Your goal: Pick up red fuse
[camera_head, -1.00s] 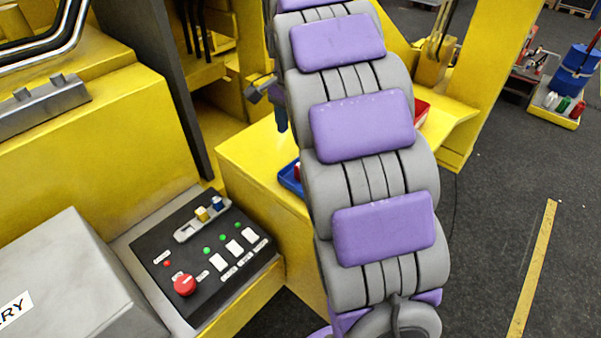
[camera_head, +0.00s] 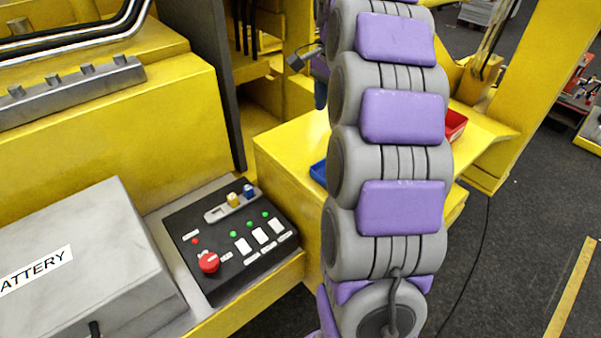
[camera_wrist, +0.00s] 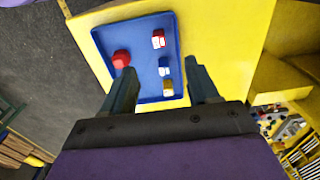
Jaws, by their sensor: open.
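In the wrist view, a red and white fuse (camera_wrist: 158,39) lies in the upper part of a blue tray (camera_wrist: 103,40) on a yellow surface. My gripper (camera_wrist: 161,70) is open above the tray, its fingers spread apart. The red fuse is beyond the fingertips, between their lines, and nothing is gripped. A blue and white fuse (camera_wrist: 164,66) and a yellow and white fuse (camera_wrist: 168,88) lie nearer, between the fingers.
A round red object (camera_wrist: 121,59) lies in the tray by the left finger. In the head view, a black control panel (camera_head: 232,262) holds a yellow fuse (camera_head: 233,200) and a blue fuse (camera_head: 249,191) in a holder. A red tray (camera_head: 455,125) stands right of my arm.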

